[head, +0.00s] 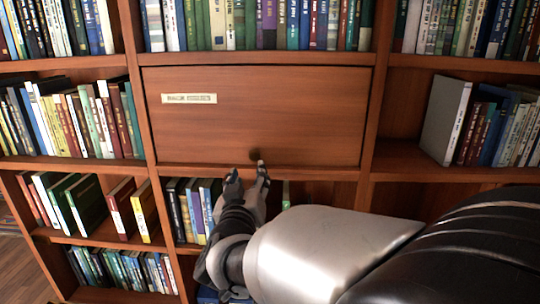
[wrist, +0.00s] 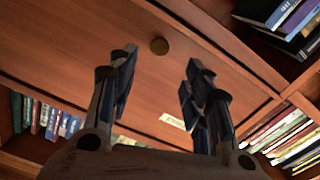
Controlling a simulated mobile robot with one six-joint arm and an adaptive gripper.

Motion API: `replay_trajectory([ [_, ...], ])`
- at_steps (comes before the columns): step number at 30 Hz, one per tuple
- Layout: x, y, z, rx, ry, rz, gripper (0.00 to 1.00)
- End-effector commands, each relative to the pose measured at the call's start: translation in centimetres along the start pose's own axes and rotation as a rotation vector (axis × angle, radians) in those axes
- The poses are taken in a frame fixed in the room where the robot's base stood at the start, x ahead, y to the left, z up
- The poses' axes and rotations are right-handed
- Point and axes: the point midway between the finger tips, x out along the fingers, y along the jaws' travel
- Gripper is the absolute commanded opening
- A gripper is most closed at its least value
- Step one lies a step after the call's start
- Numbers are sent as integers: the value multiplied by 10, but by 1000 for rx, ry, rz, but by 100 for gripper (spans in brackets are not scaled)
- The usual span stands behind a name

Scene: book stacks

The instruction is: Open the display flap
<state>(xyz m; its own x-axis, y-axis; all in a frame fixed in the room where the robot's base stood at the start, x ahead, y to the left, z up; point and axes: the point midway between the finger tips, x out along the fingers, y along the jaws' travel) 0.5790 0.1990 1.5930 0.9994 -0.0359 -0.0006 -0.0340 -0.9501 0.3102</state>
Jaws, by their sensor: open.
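The display flap (head: 258,118) is a reddish-brown wooden panel in the middle of the bookcase. It looks shut, flush within its frame, with a pale label (head: 189,98) at its upper left. My gripper (head: 248,174) is just below the knob in the head view. In the wrist view its two fingers (wrist: 158,70) are apart and empty, with the knob seen between and beyond the tips. I cannot tell the remaining gap to the knob.
Shelves of books surround the flap: a full row above (head: 262,24), books at left (head: 95,120) and a large grey book (head: 446,118) at right. More books (head: 192,205) stand on the shelf below, beside my arm. Wooden uprights border the flap.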

Motion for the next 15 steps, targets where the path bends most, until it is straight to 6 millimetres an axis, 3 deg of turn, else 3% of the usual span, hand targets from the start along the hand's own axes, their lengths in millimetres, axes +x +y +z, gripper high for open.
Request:
replay_trajectory([
  [9, 69, 1, -1, 1, -1, 1, 45],
  [15, 97, 0, -1, 0, 0, -1, 45],
])
